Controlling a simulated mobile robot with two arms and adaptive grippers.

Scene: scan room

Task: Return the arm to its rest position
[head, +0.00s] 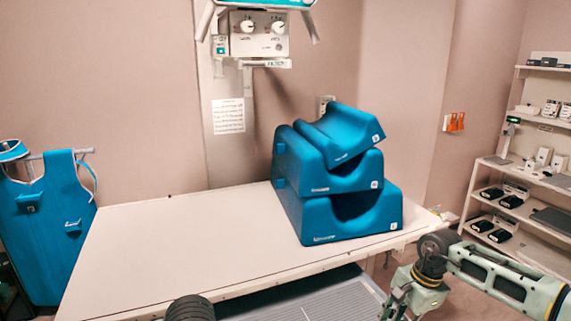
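My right arm (500,277) comes in from the lower right, with its dark wrist joint near the right front corner of the table. What looks like my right gripper (403,301) hangs below that joint, in front of the table's edge. Its lower end is cut off by the picture's bottom edge, so its fingertips and any held thing are hidden. A dark ribbed round part (190,309), probably of my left arm, shows at the bottom edge. My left gripper itself does not show.
A white scan table (170,235) spans the middle, mostly bare. Stacked blue foam supports (330,190) stand on its right end. A blue apron (45,220) hangs at left. A shelf unit (545,125) with boxes and dark devices stands at right. A control unit (258,33) hangs above.

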